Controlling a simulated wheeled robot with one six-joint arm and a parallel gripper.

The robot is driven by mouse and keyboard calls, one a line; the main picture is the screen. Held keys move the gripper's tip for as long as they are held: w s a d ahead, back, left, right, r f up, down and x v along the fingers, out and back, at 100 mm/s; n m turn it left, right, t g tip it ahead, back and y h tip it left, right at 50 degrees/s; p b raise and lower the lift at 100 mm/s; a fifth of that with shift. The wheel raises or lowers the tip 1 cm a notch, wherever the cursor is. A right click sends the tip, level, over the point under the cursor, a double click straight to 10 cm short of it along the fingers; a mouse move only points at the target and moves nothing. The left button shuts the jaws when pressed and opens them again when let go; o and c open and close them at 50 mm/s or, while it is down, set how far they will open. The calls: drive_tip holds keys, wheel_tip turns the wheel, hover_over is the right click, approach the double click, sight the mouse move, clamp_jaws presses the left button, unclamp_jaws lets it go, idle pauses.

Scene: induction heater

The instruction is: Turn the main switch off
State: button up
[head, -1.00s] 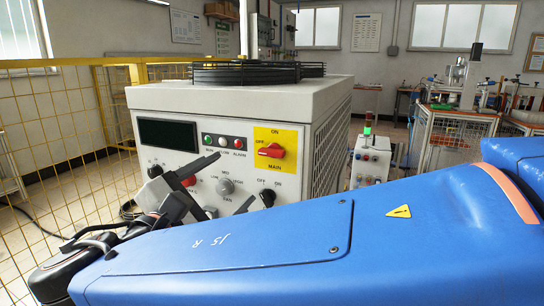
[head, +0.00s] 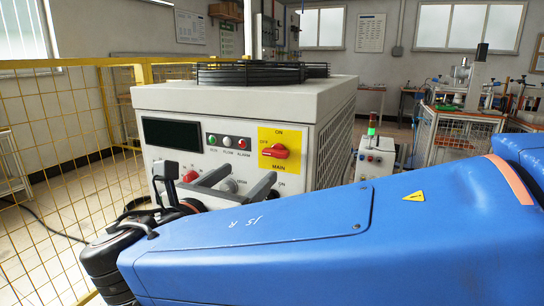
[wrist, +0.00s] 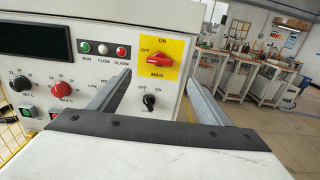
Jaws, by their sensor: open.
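The main switch (head: 277,152) is a red knob on a yellow plate marked ON, OFF and MAIN, at the upper right of the heater's front panel. In the wrist view the main switch (wrist: 158,62) lies nearly sideways, slightly tilted, with OFF at its left and ON above. My gripper (head: 248,176) is open and empty, in front of the panel and below and left of the switch in the head view. In the wrist view my gripper (wrist: 160,79) has one finger on each side of the switch's line, apart from it. The gap to the panel is hard to judge.
A small black OFF/ON knob (wrist: 149,102) sits below the main switch, between the finger lines. Indicator lamps (head: 227,140), a dark display (head: 171,134) and a red knob (wrist: 62,91) are to the left. A yellow mesh fence (head: 50,170) stands at the left.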

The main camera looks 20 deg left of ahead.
sight(274, 154)
drive_tip(key=w, duration=0.9)
drive_tip(key=w+d, duration=0.1)
drive_tip(key=w, duration=0.3)
drive_tip(key=shift+w, duration=0.2)
drive_tip(key=c, duration=1)
drive_tip(key=shift+c, duration=0.2)
drive_tip(key=shift+m, duration=0.4)
drive_tip(key=shift+d+m, duration=0.1)
drive_tip(key=shift+m, duration=2.5)
drive_tip(key=o, duration=1)
